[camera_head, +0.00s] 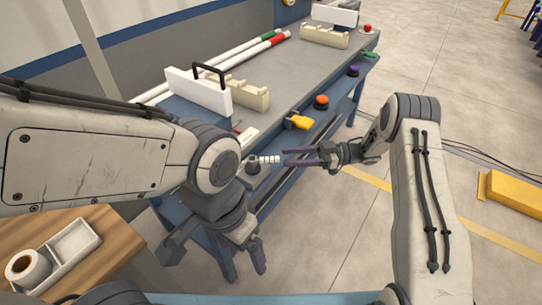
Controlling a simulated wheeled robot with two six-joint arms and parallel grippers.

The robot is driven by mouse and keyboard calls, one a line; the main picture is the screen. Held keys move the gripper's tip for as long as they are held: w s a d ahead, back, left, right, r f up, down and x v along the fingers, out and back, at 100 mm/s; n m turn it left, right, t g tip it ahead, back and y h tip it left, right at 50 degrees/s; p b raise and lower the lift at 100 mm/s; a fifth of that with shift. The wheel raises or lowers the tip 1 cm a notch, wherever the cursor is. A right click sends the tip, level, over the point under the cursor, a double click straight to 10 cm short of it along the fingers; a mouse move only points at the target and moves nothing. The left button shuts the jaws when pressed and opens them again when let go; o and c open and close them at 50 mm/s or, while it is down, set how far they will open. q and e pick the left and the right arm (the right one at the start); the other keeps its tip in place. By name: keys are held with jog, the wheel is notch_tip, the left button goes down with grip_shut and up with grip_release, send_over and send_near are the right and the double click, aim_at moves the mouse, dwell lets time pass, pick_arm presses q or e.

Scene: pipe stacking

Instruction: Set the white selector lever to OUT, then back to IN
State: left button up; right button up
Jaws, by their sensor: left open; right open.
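The white selector lever (268,160) is a short, ribbed white handle. It points right from a dark round mount (252,166) at the near end of the workbench. My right gripper (286,157) is open, its two dark fingers pointing left at the lever's free end. The fingertips are at or just short of that end; I cannot tell whether they touch it. The OUT and IN marks cannot be read. My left gripper (246,268) hangs open and empty in front of the bench, pointing down, below and apart from the lever.
A yellow part (298,121), an orange button (321,101) and a purple button (353,70) line the bench's front edge. Cream pipe racks (237,92) and white pipes (232,70) lie behind. A wooden table (110,245) with a white tray (72,243) stands lower left. Floor right is mostly clear.

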aim_at(271, 158)
jog(key=a, duration=0.6)
jog(key=shift+s+a+p, duration=0.15)
jog(key=shift+s+p, duration=0.1)
jog(key=shift+p, duration=0.05)
grip_shut()
dwell(1.1)
